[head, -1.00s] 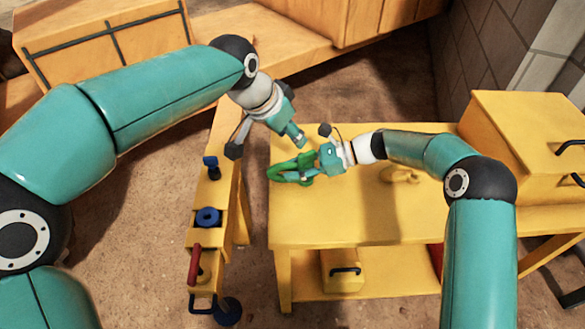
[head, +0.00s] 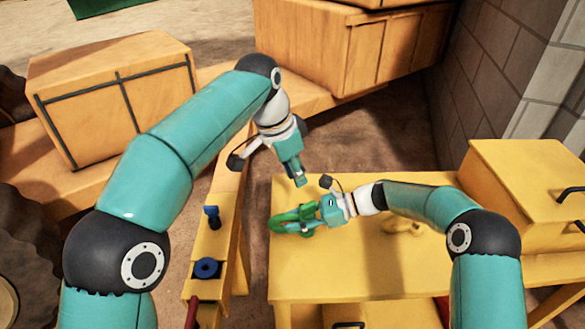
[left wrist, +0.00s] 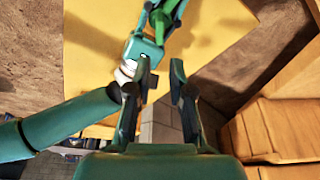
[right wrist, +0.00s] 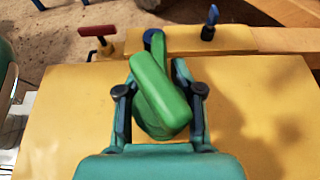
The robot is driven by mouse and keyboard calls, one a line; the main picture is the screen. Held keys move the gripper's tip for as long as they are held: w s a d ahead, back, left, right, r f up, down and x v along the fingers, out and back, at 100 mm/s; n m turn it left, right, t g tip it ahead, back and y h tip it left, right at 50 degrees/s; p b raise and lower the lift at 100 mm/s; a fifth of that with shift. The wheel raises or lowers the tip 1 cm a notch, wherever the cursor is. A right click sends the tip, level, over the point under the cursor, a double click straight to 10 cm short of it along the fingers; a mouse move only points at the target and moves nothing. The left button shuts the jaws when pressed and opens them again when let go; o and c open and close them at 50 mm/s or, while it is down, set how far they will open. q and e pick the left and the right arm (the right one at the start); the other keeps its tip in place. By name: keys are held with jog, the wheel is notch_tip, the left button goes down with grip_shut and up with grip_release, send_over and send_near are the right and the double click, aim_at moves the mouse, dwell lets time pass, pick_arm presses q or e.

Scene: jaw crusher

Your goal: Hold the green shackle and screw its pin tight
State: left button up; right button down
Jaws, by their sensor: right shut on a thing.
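The green shackle (head: 291,222) is held just above the near-left part of the yellow table, in the jaws of my right gripper (head: 322,210). In the right wrist view the shackle (right wrist: 160,90) fills the space between both fingers, with a thick bar slanting towards the camera. I cannot clearly pick out its pin. My left gripper (head: 300,183) hangs above and behind the shackle, pointing down, apart from it. In the left wrist view its two fingers (left wrist: 160,68) stand apart with nothing between them, and the shackle (left wrist: 182,30) shows beyond their tips.
The yellow table (head: 340,270) bears a small yellow item (head: 403,226) and a yellow box (head: 530,190) at right. A narrow yellow bench at left carries a blue-topped peg (head: 212,216) and a blue ring (head: 206,268). Wooden crates (head: 115,95) stand behind.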

aim_at(307, 204)
pick_arm(q)
jog(key=x, duration=1.1)
jog(key=shift+f, duration=0.2)
jog(key=shift+c, duration=0.3)
grip_shut()
